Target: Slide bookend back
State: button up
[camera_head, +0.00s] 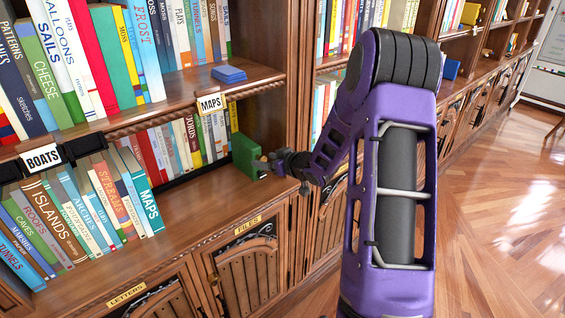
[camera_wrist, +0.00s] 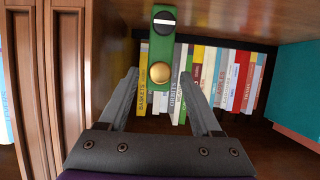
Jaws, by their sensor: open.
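The green bookend (camera_head: 245,153) stands on the lower shelf, right of a row of books. In the wrist view the bookend (camera_wrist: 160,47) is a narrow green face with a round brass knob (camera_wrist: 159,72) and a dark disc bearing a white bar. My gripper (camera_head: 270,164) is at the bookend's near face, low over the shelf. In the wrist view its fingers (camera_wrist: 160,78) are apart, one on each side of the knob, with visible gaps. Whether the fingertips touch the bookend cannot be told.
The shelf upright (camera_head: 262,75) is close to the right of my gripper. A blue object (camera_head: 229,74) lies on the shelf above. Bare shelf (camera_head: 205,195) lies in front.

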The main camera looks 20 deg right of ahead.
jog(key=p+v, duration=0.1)
jog(key=v, duration=1.5)
jog(key=shift+s, duration=0.3)
